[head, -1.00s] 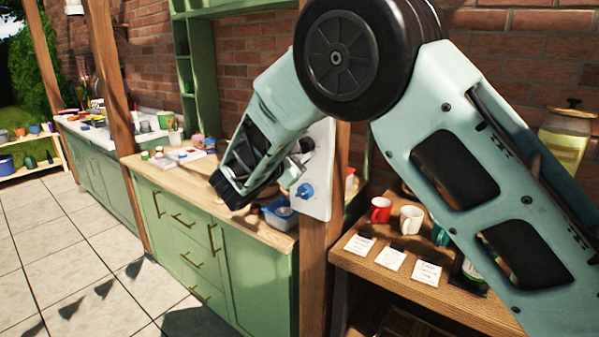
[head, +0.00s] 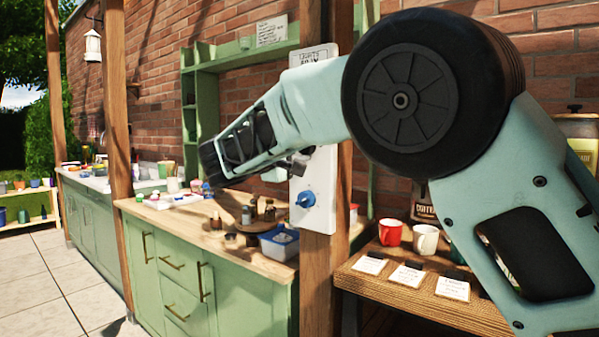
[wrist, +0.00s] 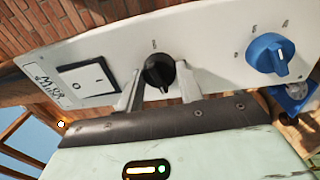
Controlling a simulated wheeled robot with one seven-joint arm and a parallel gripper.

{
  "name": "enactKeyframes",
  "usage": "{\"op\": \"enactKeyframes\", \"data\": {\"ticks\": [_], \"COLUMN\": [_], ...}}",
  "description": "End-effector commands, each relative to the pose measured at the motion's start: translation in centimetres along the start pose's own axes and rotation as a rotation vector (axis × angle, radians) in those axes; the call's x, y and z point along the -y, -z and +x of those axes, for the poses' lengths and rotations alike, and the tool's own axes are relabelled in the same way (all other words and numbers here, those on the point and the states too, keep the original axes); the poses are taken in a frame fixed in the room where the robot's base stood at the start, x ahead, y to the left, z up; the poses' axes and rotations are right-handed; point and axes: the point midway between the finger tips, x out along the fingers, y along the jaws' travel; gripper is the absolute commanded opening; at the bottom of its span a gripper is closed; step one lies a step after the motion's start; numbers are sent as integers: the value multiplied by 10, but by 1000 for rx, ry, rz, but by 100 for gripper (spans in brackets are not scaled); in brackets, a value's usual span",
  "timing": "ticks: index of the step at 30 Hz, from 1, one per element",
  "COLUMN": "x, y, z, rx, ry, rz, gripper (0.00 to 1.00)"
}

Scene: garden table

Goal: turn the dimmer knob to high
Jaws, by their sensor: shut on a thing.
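A white control panel (head: 325,190) is fixed to a wooden post. In the wrist view the panel (wrist: 210,60) carries a rocker switch (wrist: 87,80) at left, a black knob (wrist: 158,70) in the middle and a blue knob (wrist: 270,56) at right. My gripper (wrist: 159,88) has one finger on each side of the black knob and is shut on it. A pale line on the black knob points toward the gripper. Small marks on the panel are too blurred to read. In the head view my arm hides the black knob; the blue knob (head: 306,199) shows below it.
A green cabinet with a wooden top (head: 190,225) stands left of the post, with a blue tub (head: 279,243) and small jars. A wooden shelf (head: 400,285) at right holds a red mug (head: 390,233), a white mug (head: 425,240) and cards.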

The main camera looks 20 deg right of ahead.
Motion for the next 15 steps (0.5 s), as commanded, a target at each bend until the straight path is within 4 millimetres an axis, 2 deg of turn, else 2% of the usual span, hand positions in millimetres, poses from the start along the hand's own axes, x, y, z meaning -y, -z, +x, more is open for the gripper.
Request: {"op": "enactKeyframes", "data": {"ticks": [1,15], "x": [8,2], "y": [0,0], "z": [-1,-1], "rx": [2,14], "ry": [0,-1], "rz": [31,190], "gripper": [14,14]}}
